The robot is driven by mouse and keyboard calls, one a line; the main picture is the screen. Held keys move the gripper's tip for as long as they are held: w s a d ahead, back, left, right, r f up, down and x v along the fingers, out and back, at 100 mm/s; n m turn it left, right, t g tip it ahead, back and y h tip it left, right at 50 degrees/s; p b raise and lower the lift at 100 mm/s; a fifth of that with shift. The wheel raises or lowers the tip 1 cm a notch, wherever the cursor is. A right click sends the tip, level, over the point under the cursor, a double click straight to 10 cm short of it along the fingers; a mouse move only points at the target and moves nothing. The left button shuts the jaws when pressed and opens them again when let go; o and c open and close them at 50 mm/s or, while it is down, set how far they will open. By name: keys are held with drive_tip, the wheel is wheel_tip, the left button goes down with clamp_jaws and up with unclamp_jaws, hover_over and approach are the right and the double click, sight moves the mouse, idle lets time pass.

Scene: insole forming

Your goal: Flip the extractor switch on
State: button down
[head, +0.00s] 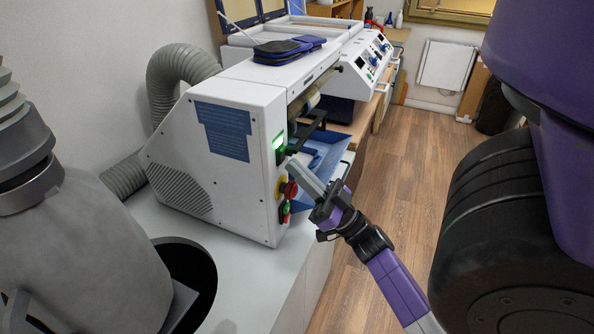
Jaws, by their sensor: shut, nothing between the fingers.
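A white machine (226,150) with a blue label and side vents stands on the grey bench at the left. Its narrow front panel carries a green lit switch (279,142), a red and yellow knob (289,187) below it, and a red and green control (286,211) lower down. I cannot read any marking that says which is the extractor switch. My gripper (293,165) is shut and empty. Its tips are at the panel, just below the green lit switch and above the red and yellow knob. I cannot tell whether they touch the panel.
A grey corrugated hose (176,72) runs behind the machine. A blue tray (322,160) sits at its front, close to my gripper. A round dark opening (188,270) is in the bench. The wooden floor (400,180) at the right is clear.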

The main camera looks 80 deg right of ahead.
drive_tip(key=b+v, duration=0.2)
drive_tip(key=v, duration=0.5)
drive_tip(key=shift+s, duration=0.1)
idle(0.4)
